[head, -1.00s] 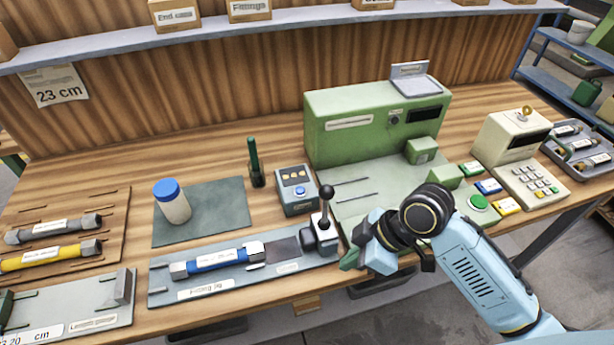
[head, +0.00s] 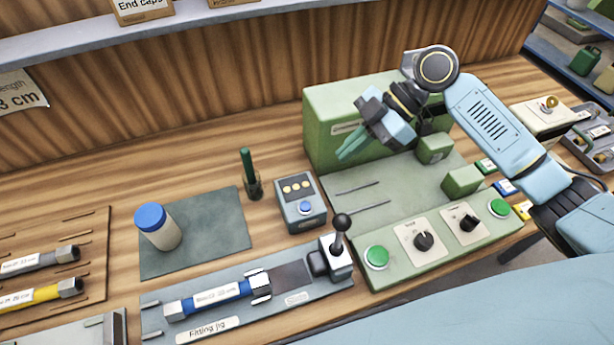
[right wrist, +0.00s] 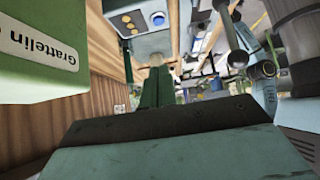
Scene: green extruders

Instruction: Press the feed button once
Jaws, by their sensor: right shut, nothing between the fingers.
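The green extruder (head: 320,140) has a front panel with a green button at its left end (head: 377,256), another green button at its right end (head: 499,207) and two black knobs between. I cannot read which one is the feed button. A small grey box (head: 300,222) left of the machine has a blue button (head: 305,207). My right gripper (head: 345,152) is shut and empty, raised in front of the extruder housing, apart from all the buttons. In the right wrist view its green fingers (right wrist: 156,88) point toward the grey box (right wrist: 148,42). My left gripper is not in view.
A fitting jig (head: 280,312) with a blue-sleeved tube and a black-knobbed lever (head: 341,222) lies left of the panel. A white bottle with blue cap (head: 160,228) stands on a green mat (head: 215,235). Green blocks (head: 461,182) stand on the extruder deck.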

